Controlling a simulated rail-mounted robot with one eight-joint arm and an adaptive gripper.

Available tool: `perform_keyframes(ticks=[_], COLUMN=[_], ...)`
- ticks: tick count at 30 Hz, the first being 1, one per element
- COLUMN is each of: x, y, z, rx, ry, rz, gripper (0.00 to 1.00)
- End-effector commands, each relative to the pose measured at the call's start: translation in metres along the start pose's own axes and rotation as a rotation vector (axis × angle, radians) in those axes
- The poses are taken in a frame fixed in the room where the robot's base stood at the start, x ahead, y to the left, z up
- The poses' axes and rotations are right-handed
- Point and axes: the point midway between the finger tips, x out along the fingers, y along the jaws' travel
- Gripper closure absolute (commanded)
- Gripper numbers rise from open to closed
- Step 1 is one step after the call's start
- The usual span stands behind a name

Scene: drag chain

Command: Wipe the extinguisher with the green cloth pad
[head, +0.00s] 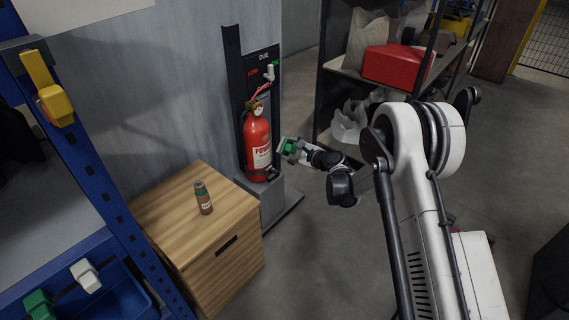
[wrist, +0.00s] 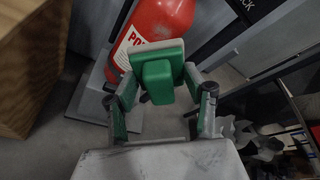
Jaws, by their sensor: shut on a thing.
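The red extinguisher (head: 257,145) stands upright on a grey stand against the wall, with a white label on its front. It also shows at the top of the wrist view (wrist: 165,22), partly hidden behind the pad. The green cloth pad (wrist: 157,78) is in my gripper (head: 297,150), which is shut on it. In the wrist view the pad overlaps the extinguisher's lower label. In the head view the pad is just right of the extinguisher at its lower body, with a small gap seeming to lie between them.
A wooden cabinet (head: 226,239) with a small bottle (head: 203,198) on top stands left of the extinguisher. A blue rack (head: 95,185) is at the far left. A shelf with a red box (head: 397,66) and bags stands behind my arm. The floor right of the stand is clear.

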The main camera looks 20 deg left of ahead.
Motion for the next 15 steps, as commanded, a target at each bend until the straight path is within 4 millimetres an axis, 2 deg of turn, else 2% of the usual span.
perform_keyframes(ticks=[1,3,15], x=[0.013,0.023,0.048], y=[0.010,0.015,0.016], z=[-0.004,-0.004,0.003], rx=[0.008,0.017,0.025], ry=[-0.009,-0.017,-0.028], rz=[-0.024,-0.051,-0.082], gripper=[0.74,0.74,0.74])
